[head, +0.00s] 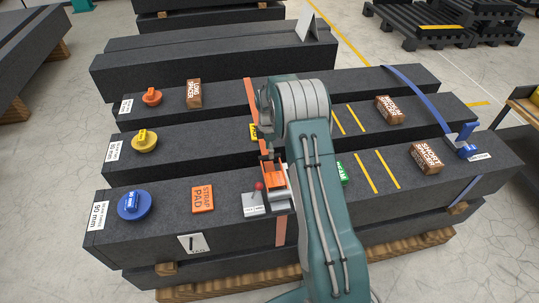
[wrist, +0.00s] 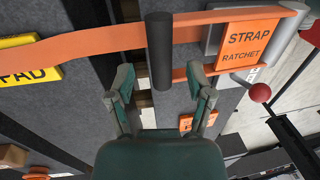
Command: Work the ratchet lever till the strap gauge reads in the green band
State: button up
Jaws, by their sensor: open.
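My gripper (wrist: 160,82) is open in the wrist view, its two fingers apart. A dark upright cylinder (wrist: 160,45), apparently the lever's grip, stands beyond and between the fingertips; I cannot tell whether they touch it. The orange strap ratchet plate (wrist: 248,45) is to its right, and the orange strap (wrist: 75,48) runs left past the cylinder. A red ball knob (wrist: 260,93) is below the plate. No gauge reading is legible.
Beside the ratchet is a grey labelled box (head: 258,204). An orange strap pad (head: 202,199) and blue disc (head: 134,204) lie to its left on the bed. Wooden spacers (head: 427,158) and a blue strap (head: 415,85) are at the right.

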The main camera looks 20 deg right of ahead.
jog(key=shift+s+a+f, duration=0.1)
jog(key=shift+s+f, duration=0.1)
jog(key=shift+f, duration=1.05)
grip_shut()
jog(key=shift+r, duration=0.3)
